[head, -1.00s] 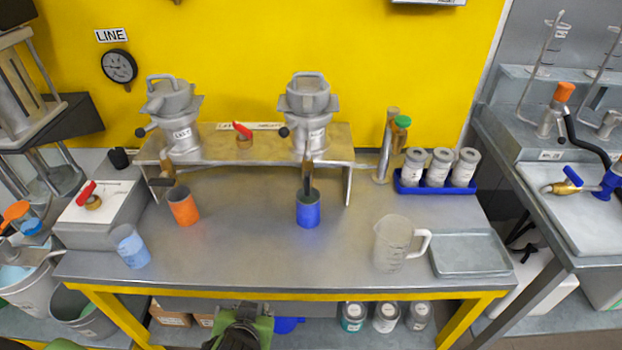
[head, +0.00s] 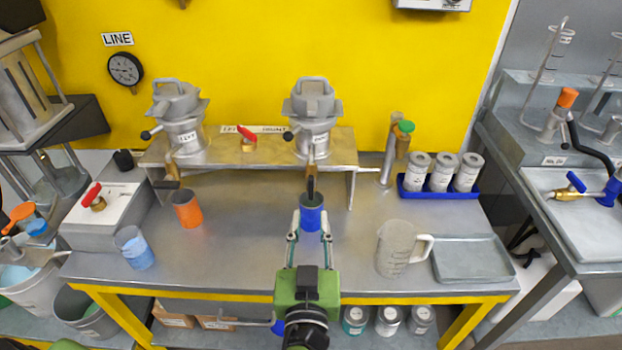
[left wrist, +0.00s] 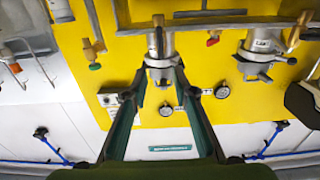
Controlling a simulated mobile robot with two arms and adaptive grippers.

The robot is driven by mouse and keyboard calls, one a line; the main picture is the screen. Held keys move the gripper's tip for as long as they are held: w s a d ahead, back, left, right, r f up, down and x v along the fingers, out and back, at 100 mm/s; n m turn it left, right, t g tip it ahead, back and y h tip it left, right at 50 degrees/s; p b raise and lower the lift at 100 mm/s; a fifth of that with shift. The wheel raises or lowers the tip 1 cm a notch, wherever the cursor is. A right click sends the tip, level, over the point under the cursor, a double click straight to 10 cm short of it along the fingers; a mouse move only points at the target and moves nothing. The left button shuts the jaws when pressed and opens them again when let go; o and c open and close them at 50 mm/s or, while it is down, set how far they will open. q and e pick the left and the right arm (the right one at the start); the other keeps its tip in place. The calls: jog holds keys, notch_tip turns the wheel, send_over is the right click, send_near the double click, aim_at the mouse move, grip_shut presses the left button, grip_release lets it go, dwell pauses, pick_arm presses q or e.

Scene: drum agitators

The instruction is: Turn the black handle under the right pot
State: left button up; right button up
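The right pot (head: 312,118) is a grey metal vessel on the brass-topped shelf; it also shows in the left wrist view (left wrist: 160,62), upside down. Its black handle (head: 311,188) hangs from a brass valve under the shelf, just above a blue cup (head: 311,222). My left gripper (head: 312,213) is open and empty, its fingers wide apart. In the head view its fingertips flank the blue cup, just below the handle. In the left wrist view the open fingers (left wrist: 165,92) point toward the right pot. My right gripper is not in view.
The left pot (head: 178,118) stands on the same shelf, with an orange cup (head: 188,213) below it. A clear measuring jug (head: 395,250) and grey tray (head: 472,262) are at the right. A red valve (head: 246,137) sits between the pots. The table's front middle is clear.

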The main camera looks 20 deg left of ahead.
aim_at(311, 184)
pick_arm(q)
jog(key=p+x, duration=0.4)
jog(key=x, duration=0.7)
jog(key=shift+a+r, duration=0.1)
jog(key=shift+w+a, duration=0.2)
jog(key=shift+w, duration=0.4)
grip_shut()
